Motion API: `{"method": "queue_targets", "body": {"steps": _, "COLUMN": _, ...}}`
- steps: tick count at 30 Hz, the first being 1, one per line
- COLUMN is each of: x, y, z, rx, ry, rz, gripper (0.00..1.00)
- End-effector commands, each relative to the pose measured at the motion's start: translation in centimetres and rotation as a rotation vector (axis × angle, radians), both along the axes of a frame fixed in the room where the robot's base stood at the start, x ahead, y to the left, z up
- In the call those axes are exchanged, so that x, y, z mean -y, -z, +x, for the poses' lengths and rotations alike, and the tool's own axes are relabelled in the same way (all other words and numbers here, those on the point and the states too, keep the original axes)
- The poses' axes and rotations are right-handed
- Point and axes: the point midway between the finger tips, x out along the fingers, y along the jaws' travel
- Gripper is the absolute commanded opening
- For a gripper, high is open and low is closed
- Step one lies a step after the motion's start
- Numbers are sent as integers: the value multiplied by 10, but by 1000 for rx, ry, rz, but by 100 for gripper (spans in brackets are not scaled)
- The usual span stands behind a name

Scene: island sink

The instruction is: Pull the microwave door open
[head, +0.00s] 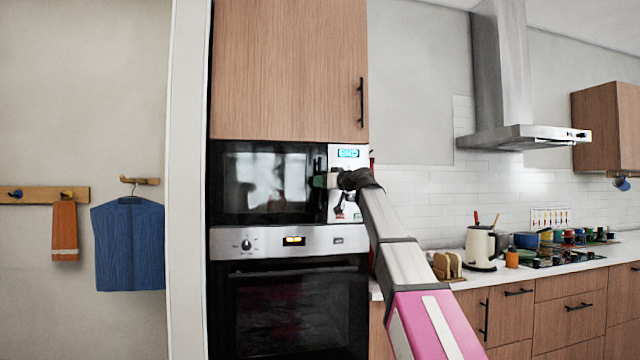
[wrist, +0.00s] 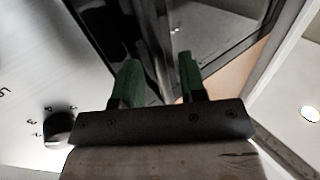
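The microwave (head: 265,180) is built into the tall cabinet, with a dark glass door that looks closed. Its silver control panel (head: 348,153) with a lit display is right of the door. In the head view my gripper (head: 330,181) is at the door's right side, by the panel, partly hidden by its own wrist. In the wrist view its two green fingers (wrist: 160,82) stand apart. A grey and dark upright strip, perhaps the door handle or edge, shows between them; I cannot tell whether they touch it. A knob (wrist: 58,128) is on the silver panel at left.
An oven (head: 290,305) is below the microwave and a wooden cupboard (head: 285,70) above it. To the right, a counter holds a kettle (head: 481,247) and toast rack (head: 447,265). A white wall edge (head: 185,180) stands left of the cabinet.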

Motion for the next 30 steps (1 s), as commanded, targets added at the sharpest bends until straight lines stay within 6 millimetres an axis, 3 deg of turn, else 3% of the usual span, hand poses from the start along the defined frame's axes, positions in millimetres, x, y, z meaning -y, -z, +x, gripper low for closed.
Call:
{"method": "queue_targets", "body": {"steps": 14, "x": -11, "y": 0, "z": 9, "rx": 0, "ry": 0, "rz": 0, "gripper": 38}}
{"method": "queue_targets", "body": {"steps": 18, "x": -11, "y": 0, "z": 9, "rx": -1, "ry": 0, "rz": -1, "gripper": 0}}
{"method": "queue_targets", "body": {"steps": 25, "x": -11, "y": 1, "z": 6, "rx": -1, "ry": 4, "rz": -1, "gripper": 0}}
{"method": "queue_targets", "body": {"steps": 30, "x": -9, "y": 2, "z": -7, "rx": 1, "ry": 32, "rz": -1, "gripper": 0}}
